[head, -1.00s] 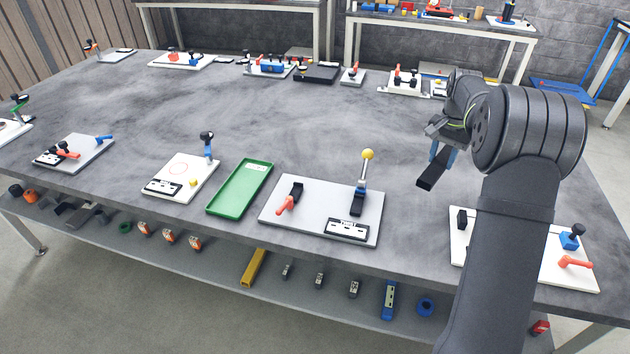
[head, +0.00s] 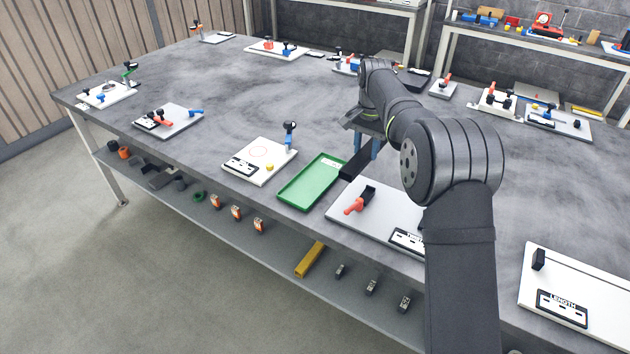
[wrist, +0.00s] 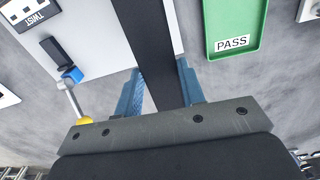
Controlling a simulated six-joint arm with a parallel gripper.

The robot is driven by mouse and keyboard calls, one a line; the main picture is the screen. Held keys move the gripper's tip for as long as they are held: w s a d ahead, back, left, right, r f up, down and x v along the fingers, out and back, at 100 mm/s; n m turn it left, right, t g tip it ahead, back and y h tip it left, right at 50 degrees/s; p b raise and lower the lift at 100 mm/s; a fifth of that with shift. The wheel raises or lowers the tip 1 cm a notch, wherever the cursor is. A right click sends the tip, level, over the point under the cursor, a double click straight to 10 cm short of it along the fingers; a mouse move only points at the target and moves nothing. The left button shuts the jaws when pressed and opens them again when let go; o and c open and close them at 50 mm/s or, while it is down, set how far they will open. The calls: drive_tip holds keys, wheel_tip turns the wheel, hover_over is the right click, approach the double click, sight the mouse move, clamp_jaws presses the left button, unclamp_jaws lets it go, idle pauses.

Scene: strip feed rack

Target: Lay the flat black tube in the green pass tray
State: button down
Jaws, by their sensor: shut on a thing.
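The flat black tube (head: 359,161) is in my gripper (head: 368,147), between the two blue fingers, held above the table. In the wrist view the tube (wrist: 150,45) runs from between the fingers (wrist: 160,90) up past the top edge. The green pass tray (head: 296,198) lies on the table just left of the tube in the head view. It looks empty apart from a white label, which reads PASS in the wrist view (wrist: 255,50). The tube is apart from the tray. Its far end is hidden by my arm.
The grey TWIST board (head: 340,212) with an orange handle lies right of the tray, partly behind my arm. A white board (head: 243,172) with a yellow knob lies to its left. The table edge runs close in front of the tray.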

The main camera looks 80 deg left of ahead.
drive_tip(key=s+a, duration=0.1)
drive_tip(key=s, duration=0.3)
hover_over(315, 180)
wheel_tip(315, 180, down, 7)
drive_tip(key=shift+f, duration=2.05)
drive_tip(key=c, duration=1.4)
unclamp_jaws()
drive_tip(key=shift+d+f, duration=0.1)
drive_tip(key=shift+f, duration=0.1)
drive_tip(key=o, duration=0.5)
drive_tip(key=shift+r, duration=0.1)
